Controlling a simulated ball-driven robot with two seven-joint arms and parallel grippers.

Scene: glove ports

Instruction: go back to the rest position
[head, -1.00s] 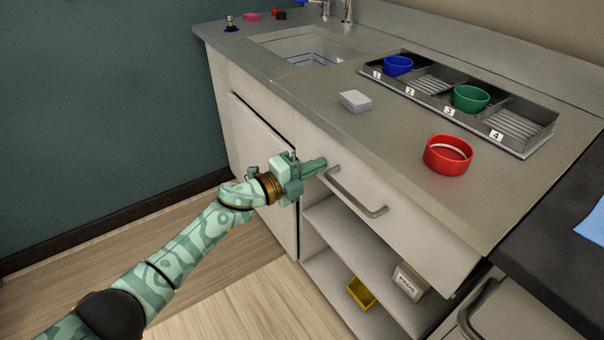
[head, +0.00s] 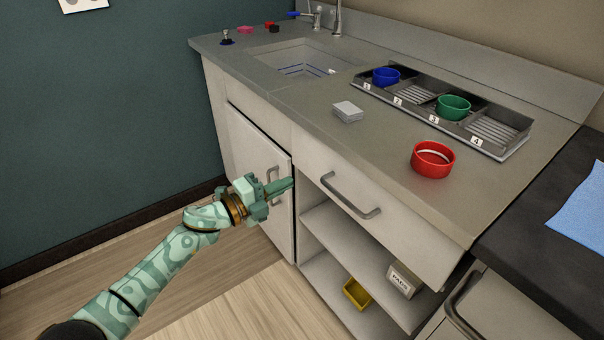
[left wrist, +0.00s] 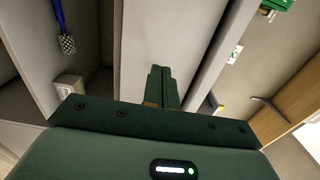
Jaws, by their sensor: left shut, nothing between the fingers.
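My left gripper (head: 284,187) is shut and empty. In the head view it is in front of the white cabinet door (head: 258,165), left of the drawer and its grey handle (head: 350,200), and apart from that handle. In the left wrist view its two closed fingers (left wrist: 161,85) point away from the camera, with nothing between them. My right gripper shows in neither view.
On the counter (head: 315,135) stand a red ring-shaped bowl (head: 433,160), a white stack (head: 348,111) and a numbered tray (head: 477,148) with blue (head: 386,77) and green (head: 453,108) bowls. Below, open shelves hold a yellow bin (head: 356,293) and a box (head: 403,280). Floor at left is clear.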

